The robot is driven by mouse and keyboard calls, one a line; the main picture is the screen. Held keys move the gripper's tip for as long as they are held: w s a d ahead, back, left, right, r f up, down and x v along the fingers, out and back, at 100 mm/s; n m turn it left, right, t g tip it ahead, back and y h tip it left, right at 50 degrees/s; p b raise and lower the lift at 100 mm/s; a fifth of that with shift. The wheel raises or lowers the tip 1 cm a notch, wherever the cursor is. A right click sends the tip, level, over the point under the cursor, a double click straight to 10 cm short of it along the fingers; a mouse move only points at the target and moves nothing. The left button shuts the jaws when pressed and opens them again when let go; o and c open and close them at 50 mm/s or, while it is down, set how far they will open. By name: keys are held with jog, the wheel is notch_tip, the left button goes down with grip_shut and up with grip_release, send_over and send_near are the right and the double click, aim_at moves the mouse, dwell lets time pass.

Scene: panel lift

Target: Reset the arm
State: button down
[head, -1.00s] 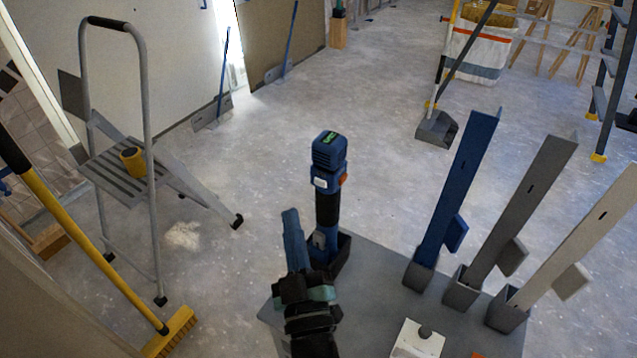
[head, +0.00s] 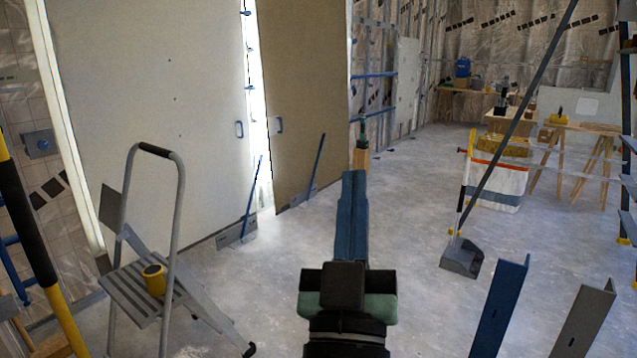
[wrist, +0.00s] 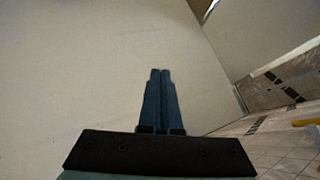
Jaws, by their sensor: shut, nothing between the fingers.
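The fingers touch nothing that I can see.
A grey step ladder (head: 165,250) with a yellow roll (head: 154,280) on its step stands at left. A large white panel (head: 150,110) and a brown panel (head: 300,100) lean behind. Blue and grey upright profiles (head: 500,305) stand at lower right.

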jog(key=s+a+r+t+y, duration=0.1)
jog(key=s+a+r+y, duration=0.1)
jog(key=s+r, duration=0.55)
jog(key=s+a+r+t+y, duration=0.15)
jog(key=s+r, duration=0.35)
jog(key=r, duration=0.5)
notch_tip(320, 180, up, 26)
jog(key=w+p, duration=0.1)
jog(key=p, duration=2.5)
jog(key=shift+w+f+m+p, duration=0.15)
jog(key=shift+f+m+p, duration=0.05)
jog(key=shift+m+p, duration=0.2)
jog(key=shift+a+h, duration=0.1)
jog(key=shift+h, duration=0.15)
